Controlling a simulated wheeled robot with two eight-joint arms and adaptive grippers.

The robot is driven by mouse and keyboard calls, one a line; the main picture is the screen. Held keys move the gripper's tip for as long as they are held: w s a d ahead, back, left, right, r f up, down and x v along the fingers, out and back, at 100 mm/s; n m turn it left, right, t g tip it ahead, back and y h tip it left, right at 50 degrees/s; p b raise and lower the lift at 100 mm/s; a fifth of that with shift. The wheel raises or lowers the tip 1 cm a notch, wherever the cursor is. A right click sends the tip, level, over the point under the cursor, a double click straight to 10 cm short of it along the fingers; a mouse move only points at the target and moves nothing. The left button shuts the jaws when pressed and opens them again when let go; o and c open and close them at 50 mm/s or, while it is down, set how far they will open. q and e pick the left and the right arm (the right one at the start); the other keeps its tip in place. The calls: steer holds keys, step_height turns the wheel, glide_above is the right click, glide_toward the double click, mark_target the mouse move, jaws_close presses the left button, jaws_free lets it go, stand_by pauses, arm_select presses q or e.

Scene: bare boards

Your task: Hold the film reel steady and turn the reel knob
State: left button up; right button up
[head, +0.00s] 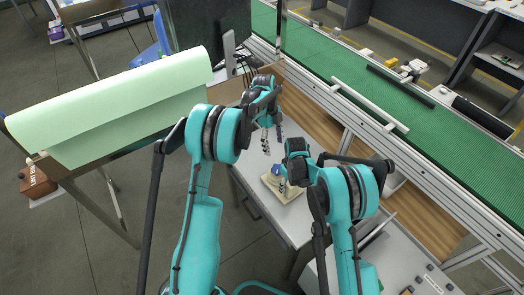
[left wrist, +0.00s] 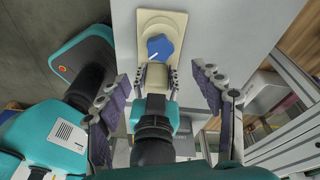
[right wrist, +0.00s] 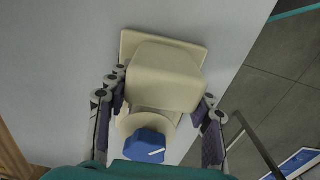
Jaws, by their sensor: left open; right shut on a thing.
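The film reel appears as a cream body (right wrist: 165,75) on a cream base plate (left wrist: 172,18), lying on a light grey tabletop. The blue reel knob (left wrist: 159,47) has a white mark and sits on a round cream collar; it also shows in the right wrist view (right wrist: 146,146). My right gripper (right wrist: 161,92) is shut on the cream body, one finger on each side. My left gripper (head: 271,140) is open and empty above the table, apart from the knob. In the left wrist view its fingers spread wide to either side of my right gripper.
The grey table (head: 252,208) has bare surface around the base plate. A green conveyor (head: 370,85) with a metal frame runs behind it. A pale green roll (head: 120,95) on a stand is at the left, and a dark monitor (head: 224,58) stands near my left gripper.

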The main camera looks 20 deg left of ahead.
mark_target(276, 168)
arm_select(q)
steer(key=f+n+y, duration=0.1)
steer(key=f, duration=0.2)
steer(key=s+d+f+n+t, duration=0.1)
steer(key=f+n, duration=0.1)
steer(key=f, duration=0.2)
steer(key=s+d+f+n+y, duration=0.1)
steer(key=f+n, duration=0.1)
steer(key=f, duration=0.2)
steer(key=shift+d+t+y, duration=0.15)
steer(key=shift+t+y, duration=0.15)
steer(key=shift+f+m, duration=0.15)
steer(key=shift+m, duration=0.15)
step_height(276, 168, up, 14)
steer(key=s+r+n+t, duration=0.5)
steer(key=s+r+n, duration=0.7)
steer(key=s+n, duration=0.2)
steer(key=shift+s+r+n+y, duration=0.3)
steer(key=shift+s+n, duration=0.1)
steer(key=shift+n, duration=0.7)
steer(key=shift+w+f, duration=0.1)
